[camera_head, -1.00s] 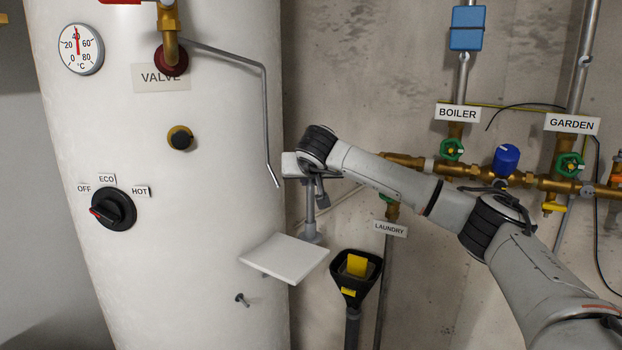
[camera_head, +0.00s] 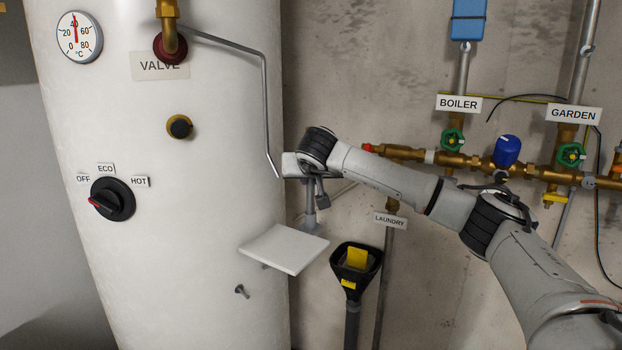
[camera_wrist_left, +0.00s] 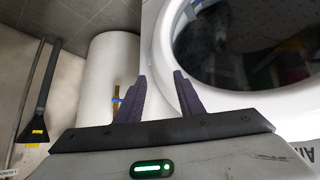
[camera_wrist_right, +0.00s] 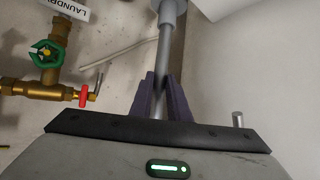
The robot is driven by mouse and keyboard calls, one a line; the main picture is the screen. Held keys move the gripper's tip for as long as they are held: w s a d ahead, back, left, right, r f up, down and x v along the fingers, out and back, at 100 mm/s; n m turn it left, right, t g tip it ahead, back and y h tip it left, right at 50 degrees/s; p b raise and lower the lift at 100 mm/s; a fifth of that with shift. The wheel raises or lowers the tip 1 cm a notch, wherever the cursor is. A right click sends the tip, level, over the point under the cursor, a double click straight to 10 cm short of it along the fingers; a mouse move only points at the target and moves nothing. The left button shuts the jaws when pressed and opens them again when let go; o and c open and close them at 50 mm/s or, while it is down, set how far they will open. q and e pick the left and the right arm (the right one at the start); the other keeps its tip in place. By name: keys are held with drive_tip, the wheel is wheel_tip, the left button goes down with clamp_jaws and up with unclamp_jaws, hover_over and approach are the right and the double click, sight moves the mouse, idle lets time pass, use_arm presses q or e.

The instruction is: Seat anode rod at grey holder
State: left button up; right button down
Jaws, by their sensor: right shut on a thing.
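My right gripper (camera_head: 318,188) is beside the white tank's right edge, shut on a thin grey rod (camera_head: 310,208) that stands about upright. In the right wrist view the rod (camera_wrist_right: 164,48) runs from between the closed fingers (camera_wrist_right: 160,84) to a wider grey cylinder (camera_wrist_right: 171,12) at the top edge. In the head view a wider grey piece (camera_head: 312,229), apparently the grey holder, is at the rod's lower end behind a white plate. I cannot tell whether the rod is inside it or how deep. My left gripper (camera_wrist_left: 161,80) is open and empty in its wrist view.
The white plate (camera_head: 284,249) sticks out beside the tank (camera_head: 215,200). A bent grey pipe (camera_head: 266,110) hangs close to the right gripper. A black funnel (camera_head: 356,264) stands to the right. Brass pipework (camera_head: 470,160) crosses the wall behind my right arm.

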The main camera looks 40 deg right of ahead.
drive_tip(key=shift+f, duration=0.15)
drive_tip(key=c, duration=1.6)
unclamp_jaws()
drive_tip(key=b+v, duration=0.1)
drive_tip(key=v, duration=0.9)
drive_tip(key=shift+s+a, duration=0.1)
drive_tip(key=shift+s, duration=0.05)
